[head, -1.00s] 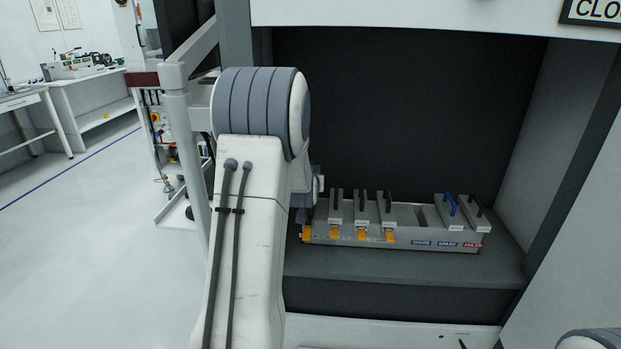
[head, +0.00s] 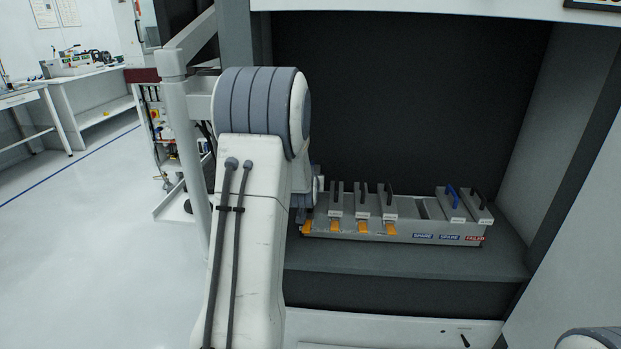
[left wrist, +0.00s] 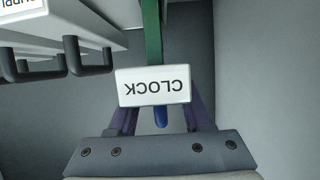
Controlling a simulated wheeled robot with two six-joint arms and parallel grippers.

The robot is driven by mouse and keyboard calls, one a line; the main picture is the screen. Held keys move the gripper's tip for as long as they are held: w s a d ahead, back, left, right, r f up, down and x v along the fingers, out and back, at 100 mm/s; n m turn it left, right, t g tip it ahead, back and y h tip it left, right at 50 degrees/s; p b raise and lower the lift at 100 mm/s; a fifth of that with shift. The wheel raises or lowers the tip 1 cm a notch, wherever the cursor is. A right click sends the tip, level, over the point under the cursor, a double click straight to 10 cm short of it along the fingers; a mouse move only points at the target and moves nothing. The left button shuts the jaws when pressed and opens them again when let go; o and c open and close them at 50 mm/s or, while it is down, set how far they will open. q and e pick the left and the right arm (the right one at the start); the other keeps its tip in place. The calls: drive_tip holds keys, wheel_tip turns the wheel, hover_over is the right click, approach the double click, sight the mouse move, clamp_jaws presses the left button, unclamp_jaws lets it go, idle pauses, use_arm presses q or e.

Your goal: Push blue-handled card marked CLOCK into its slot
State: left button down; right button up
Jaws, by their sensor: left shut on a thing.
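The CLOCK card shows in the left wrist view with a white label (left wrist: 152,86) printed upside down there, a blue handle (left wrist: 160,117) and a green board (left wrist: 153,32) running away from it. My left gripper (left wrist: 161,121) is shut on its blue handle. The board's far end leaves the top of the view, so I cannot tell whether it touches a slot. In the head view my left arm (head: 252,230) hides the gripper and card. My right gripper is not in view.
A grey rack (head: 350,231) on a shelf inside the dark bay holds several black-handled cards and another blue-handled card (head: 452,203), above labels SPARE, SPARE and FAILED. In the left wrist view, black handles (left wrist: 88,58) of neighbouring cards stand close at upper left; the right side is clear.

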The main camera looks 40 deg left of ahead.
use_arm(q)
drive_tip(key=shift+f+b, duration=2.35)
drive_tip(key=shift+f, duration=0.35)
drive_tip(key=shift+c, duration=1.2)
unclamp_jaws()
drive_tip(key=shift+f, duration=0.1)
wheel_tip(320, 180, up, 4)
hover_over(307, 223)
